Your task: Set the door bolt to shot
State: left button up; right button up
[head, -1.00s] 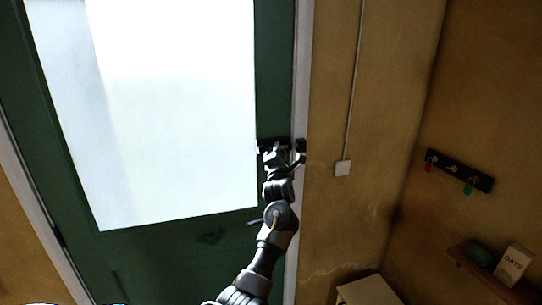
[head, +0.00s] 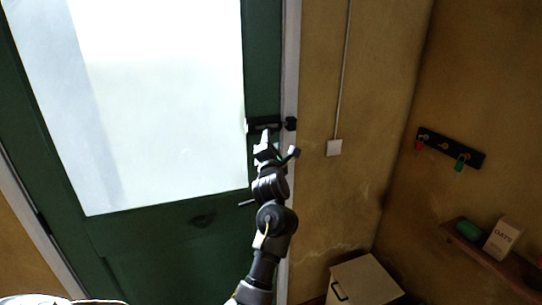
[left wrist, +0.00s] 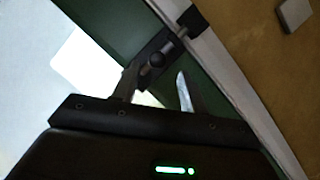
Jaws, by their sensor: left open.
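The black door bolt (head: 263,125) is on the right edge of the green door (head: 262,60), with its dark keeper (head: 291,124) on the white frame. In the left wrist view, the bolt has a round dark knob (left wrist: 152,60). A short length of metal rod (left wrist: 182,33) shows between the bolt body and the keeper (left wrist: 195,21); I cannot tell whether its tip is inside. My left gripper (head: 279,147) is open just below the bolt. In the left wrist view, its fingers (left wrist: 158,78) are apart with nothing held, and the knob appears just beyond them. My right gripper is out of view.
A white switch box (head: 334,148) is on the wall right of the frame. A key rack (head: 450,150) hangs farther right, above a shelf (head: 490,262) with an oats box (head: 502,238) and a green item (head: 470,231). A pale cabinet (head: 366,281) stands below.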

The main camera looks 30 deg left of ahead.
pick_arm(q)
jog(key=v, duration=0.3)
jog(key=shift+s+f+b, duration=0.1)
jog(key=shift+s+b, duration=0.1)
jog(key=shift+b, duration=0.2)
